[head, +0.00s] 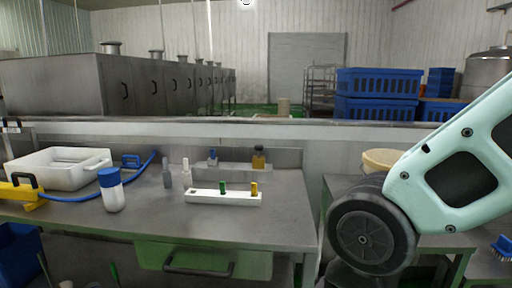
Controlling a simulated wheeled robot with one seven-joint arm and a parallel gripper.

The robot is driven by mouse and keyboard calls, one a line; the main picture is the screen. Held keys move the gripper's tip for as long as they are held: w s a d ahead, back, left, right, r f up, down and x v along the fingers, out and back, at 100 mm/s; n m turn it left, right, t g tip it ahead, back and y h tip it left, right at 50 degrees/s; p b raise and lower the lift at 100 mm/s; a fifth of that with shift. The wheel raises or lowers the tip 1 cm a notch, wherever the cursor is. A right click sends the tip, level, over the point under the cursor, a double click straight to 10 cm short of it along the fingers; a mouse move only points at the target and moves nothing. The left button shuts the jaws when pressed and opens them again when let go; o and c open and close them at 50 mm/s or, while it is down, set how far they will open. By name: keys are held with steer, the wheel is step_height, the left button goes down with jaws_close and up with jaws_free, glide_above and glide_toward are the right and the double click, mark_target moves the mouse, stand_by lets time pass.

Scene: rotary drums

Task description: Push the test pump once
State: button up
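A yellow device (22,191) with a black handle (25,179) sits at the left end of the steel table; it looks like the test pump. A blue hose (85,196) curves from it across the table, past a white tub (58,168). The pump is partly in front of the tub, and its left side is near the frame's edge. My pale green arm shows at the right, well away from the pump. My gripper is out of view, so its state is hidden.
On the steel table (240,229) stand a white bottle with a blue cap (111,190), small bottles (186,173), a white rack (223,198) with green and yellow pieces, and an amber bottle (258,159). A beige bucket (379,160) is beside my arm. The table's front right is clear.

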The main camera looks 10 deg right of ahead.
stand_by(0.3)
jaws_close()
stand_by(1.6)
